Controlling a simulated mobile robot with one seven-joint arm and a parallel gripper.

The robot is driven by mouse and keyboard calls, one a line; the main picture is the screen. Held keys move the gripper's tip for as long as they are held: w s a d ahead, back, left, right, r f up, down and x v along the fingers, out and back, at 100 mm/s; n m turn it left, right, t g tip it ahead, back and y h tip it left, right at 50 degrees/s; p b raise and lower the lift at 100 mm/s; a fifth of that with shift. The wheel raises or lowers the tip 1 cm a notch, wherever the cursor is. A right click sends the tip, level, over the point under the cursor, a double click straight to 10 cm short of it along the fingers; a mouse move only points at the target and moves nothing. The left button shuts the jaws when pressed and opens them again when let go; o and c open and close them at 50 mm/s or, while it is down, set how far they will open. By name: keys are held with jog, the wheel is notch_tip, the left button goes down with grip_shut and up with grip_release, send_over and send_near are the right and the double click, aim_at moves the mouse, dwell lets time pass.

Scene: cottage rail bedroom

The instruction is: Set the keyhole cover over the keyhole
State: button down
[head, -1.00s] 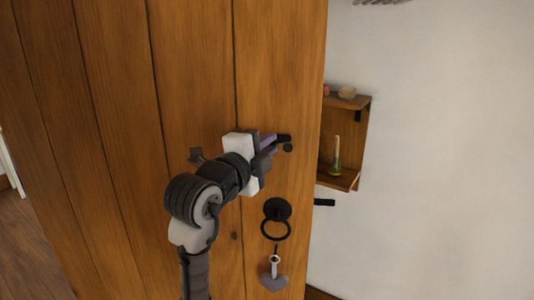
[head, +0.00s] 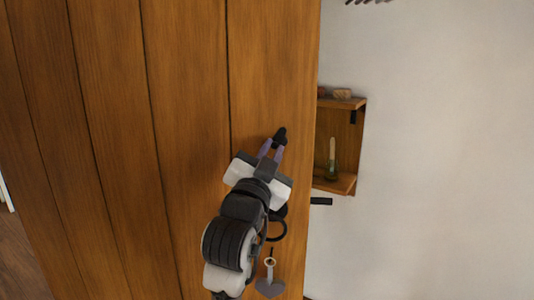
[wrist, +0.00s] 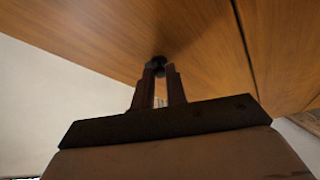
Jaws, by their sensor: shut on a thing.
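The keyhole cover appears to be the small black piece (head: 280,134) on the wooden door (head: 190,90), near its right edge. It tilts up and slightly right. My gripper (head: 273,148) reaches up to it from below, with its purple fingers shut on its lower end. In the wrist view, the finger tips (wrist: 158,72) meet at a dark rounded part of the cover (wrist: 158,60) against the wood. I cannot make out the keyhole; the fingers and wrist hide part of the door there.
A black ring handle (head: 277,230) is partly behind my wrist. A black latch (head: 321,201) sticks out at the door edge. A wall shelf (head: 344,184) holds a small bottle (head: 332,168).

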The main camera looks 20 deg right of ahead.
jog(key=n+t+y, duration=0.1)
jog(key=n, duration=0.1)
jog(key=d+n+t+y, duration=0.1)
jog(key=n, duration=0.2)
jog(key=s+n+t+y+p, duration=0.1)
jog(key=n, duration=0.2)
jog(key=shift+d+f+y, duration=0.25)
jog(key=shift+d+y, duration=0.05)
jog(key=shift+d, duration=0.05)
jog(key=shift+n, duration=0.4)
jog(key=c, duration=1.4)
grip_release()
jog(key=shift+c, duration=0.2)
jog(key=b+v, duration=1.3)
jog(key=b, duration=0.3)
jog(key=shift+s+f, duration=0.2)
jog(key=shift+s, duration=0.1)
